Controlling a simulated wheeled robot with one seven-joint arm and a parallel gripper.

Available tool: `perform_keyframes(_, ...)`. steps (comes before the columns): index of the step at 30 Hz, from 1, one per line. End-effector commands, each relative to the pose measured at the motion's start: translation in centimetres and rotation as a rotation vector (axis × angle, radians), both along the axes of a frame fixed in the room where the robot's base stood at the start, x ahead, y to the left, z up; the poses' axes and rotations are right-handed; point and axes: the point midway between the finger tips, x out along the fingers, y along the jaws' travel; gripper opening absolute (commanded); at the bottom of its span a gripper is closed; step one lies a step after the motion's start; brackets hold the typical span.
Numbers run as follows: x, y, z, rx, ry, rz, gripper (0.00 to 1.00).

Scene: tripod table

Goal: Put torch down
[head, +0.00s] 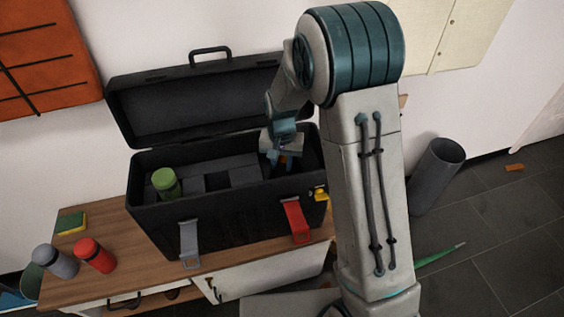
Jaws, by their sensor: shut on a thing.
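My gripper (283,158) is low inside the right part of an open black toolbox (215,222). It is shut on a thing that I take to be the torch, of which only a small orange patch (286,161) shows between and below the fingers. The rest of it is hidden by the gripper and the box's dark inside. I cannot tell whether it touches the box floor. The toolbox stands on a wooden table (120,225), its lid (195,105) raised at the back.
A green-capped cylinder (166,183) stands in the toolbox's left part. A red bottle (95,255), a grey bottle (56,261) and a sponge (71,223) are on the table's left. A yellow piece (320,192) is at the box's right rim. A grey bin (436,176) stands right.

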Motion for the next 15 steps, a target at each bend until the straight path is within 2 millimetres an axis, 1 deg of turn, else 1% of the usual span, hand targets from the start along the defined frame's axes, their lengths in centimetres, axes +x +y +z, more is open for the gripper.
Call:
perform_keyframes(2, 0.01, 0.00, -0.33, 0.000, 0.000, 0.000, 0.00)
perform_keyframes(3, 0.00, 0.00, -0.38, 0.000, 0.000, 0.000, 0.30)
perform_keyframes(5, -0.01, 0.00, -0.29, 0.000, 0.000, 0.000, 0.46)
perform_keyframes(6, -0.01, 0.00, -0.29, 0.000, 0.000, 0.000, 0.49)
perform_keyframes(15, 0.00, 0.00, -0.01, 0.000, 0.000, 0.000, 0.49)
